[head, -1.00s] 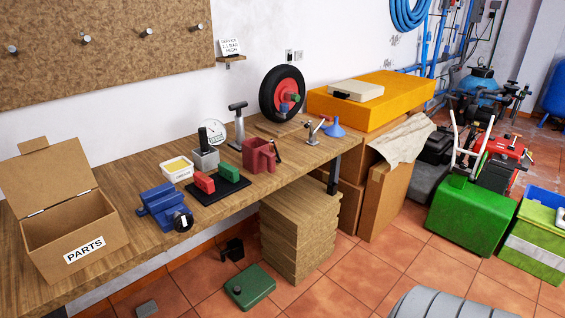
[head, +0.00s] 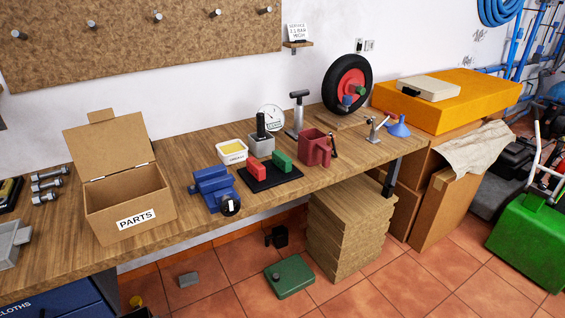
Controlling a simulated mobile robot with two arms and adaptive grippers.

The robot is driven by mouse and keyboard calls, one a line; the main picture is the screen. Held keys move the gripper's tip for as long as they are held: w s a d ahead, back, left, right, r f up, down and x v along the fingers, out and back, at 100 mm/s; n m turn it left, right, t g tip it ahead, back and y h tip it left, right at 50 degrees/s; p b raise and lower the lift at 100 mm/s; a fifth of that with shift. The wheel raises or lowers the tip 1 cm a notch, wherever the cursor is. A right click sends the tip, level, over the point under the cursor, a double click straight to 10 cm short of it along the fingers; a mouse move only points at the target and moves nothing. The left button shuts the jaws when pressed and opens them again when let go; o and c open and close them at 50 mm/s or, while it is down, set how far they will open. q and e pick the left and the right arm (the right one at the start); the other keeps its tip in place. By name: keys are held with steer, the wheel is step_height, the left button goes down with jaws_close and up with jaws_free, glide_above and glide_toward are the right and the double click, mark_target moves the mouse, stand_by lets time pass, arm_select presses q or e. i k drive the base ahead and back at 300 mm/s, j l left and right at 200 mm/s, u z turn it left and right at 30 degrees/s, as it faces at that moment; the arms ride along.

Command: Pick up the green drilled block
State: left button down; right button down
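A green block (head: 281,160) stands on a black mat (head: 262,184) on the wooden workbench, beside a red block (head: 256,169). Drill holes in the green block are too small to make out. Another small green piece (head: 360,90) shows at the hub of the upright wheel (head: 331,95) at the back of the bench. Neither of my grippers is in view.
Around the mat stand a blue vise (head: 211,186), a tub of yellow stuff (head: 232,152), a grey block with a dark handle (head: 261,141) and a red holder (head: 315,148). An open parts box (head: 125,205) is at left. A green case (head: 290,276) lies on the floor.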

mark_target(281, 160)
steer(key=i+l, duration=0.15)
steer(key=l, duration=0.25)
steer(key=i+l, duration=0.15)
steer(key=l, duration=0.2)
steer(key=i+l, duration=0.1)
steer(key=l, duration=0.3)
steer(key=i+l, duration=0.15)
steer(key=l, duration=0.2)
